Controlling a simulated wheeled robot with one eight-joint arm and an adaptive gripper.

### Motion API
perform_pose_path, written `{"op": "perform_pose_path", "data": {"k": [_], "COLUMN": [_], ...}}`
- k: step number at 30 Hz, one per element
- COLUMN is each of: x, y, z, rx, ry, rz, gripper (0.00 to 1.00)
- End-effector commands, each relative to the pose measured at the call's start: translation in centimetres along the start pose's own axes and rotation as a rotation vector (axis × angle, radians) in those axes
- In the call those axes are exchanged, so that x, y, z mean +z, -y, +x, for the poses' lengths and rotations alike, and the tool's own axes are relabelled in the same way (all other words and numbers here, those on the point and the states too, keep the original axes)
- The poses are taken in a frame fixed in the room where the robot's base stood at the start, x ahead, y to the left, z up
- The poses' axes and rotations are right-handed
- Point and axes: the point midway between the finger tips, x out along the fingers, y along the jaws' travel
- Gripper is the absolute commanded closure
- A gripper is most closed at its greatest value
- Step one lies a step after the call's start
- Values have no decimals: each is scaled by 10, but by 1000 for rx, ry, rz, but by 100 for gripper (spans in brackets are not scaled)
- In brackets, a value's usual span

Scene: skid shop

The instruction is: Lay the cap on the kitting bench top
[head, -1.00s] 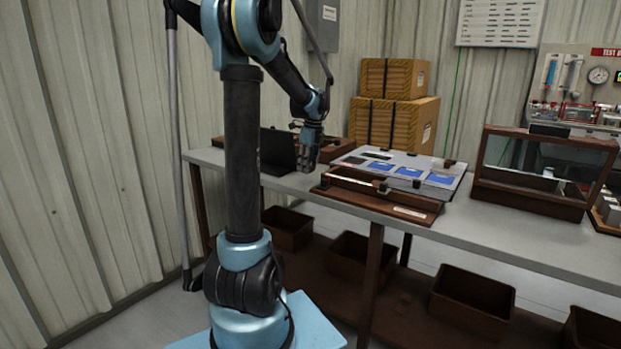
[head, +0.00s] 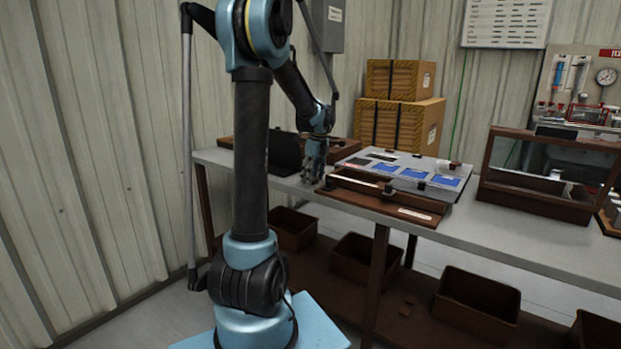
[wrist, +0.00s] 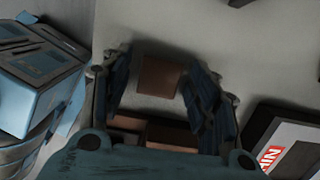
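The kitting bench top (head: 520,232) is a long grey surface along the wall. My gripper (head: 313,180) is low over its left part, pointing down beside the left end of a brown wooden fixture. In the wrist view my gripper (wrist: 160,85) has its two blue fingers spread apart. A small brown block (wrist: 160,76), perhaps the cap, shows between them against the grey surface, with gaps on both sides. I cannot tell whether it rests on the bench. In the head view I cannot make it out.
The brown fixture (head: 385,203) and a sloped panel with blue cards (head: 405,170) are right of my gripper. A dark upright screen (head: 281,153) is to its left. Cartons (head: 400,120) stand behind. A glass-fronted case (head: 540,180) stands farther right; brown bins (head: 475,300) sit below.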

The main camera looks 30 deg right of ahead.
Motion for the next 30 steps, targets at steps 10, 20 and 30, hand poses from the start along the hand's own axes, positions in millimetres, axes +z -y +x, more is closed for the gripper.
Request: {"op": "perform_pose_path", "data": {"k": [10,20,30], "x": [1,2,2], "y": [0,-1,-1], "z": [-11,-69,-115], "rx": [0,0,0], "ry": [0,0,0], "rz": [-1,-2,-2], "gripper": [45,45,45]}}
